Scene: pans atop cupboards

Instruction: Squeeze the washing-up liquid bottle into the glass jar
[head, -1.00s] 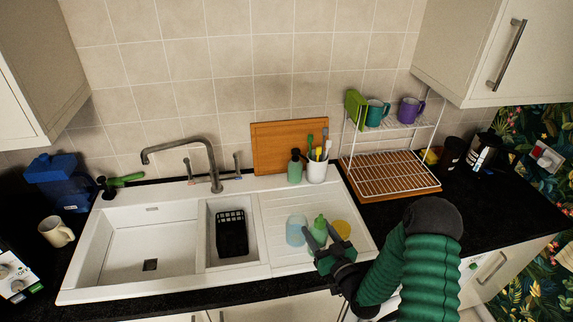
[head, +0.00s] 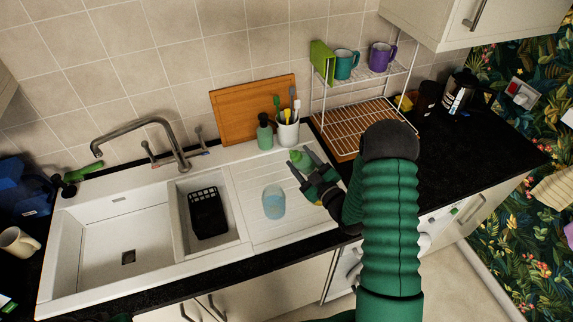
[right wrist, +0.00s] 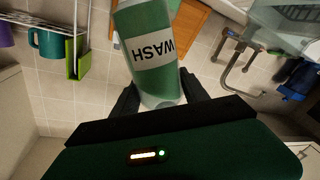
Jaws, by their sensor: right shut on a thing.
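The washing-up liquid bottle (head: 298,158) is green. My right gripper (head: 306,173) is shut on the bottle, with a dark finger on each side. It holds the bottle above the ribbed drainer, up and to the right of the jar in the head view. The glass jar (head: 273,203) stands on the drainer with pale blue in it. My left gripper is out of view.
The white sink (head: 120,235) and a small basin with a black basket (head: 208,212) lie to the left. A soap bottle (head: 265,132), a white brush pot (head: 287,131) and a wire rack (head: 350,125) stand behind.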

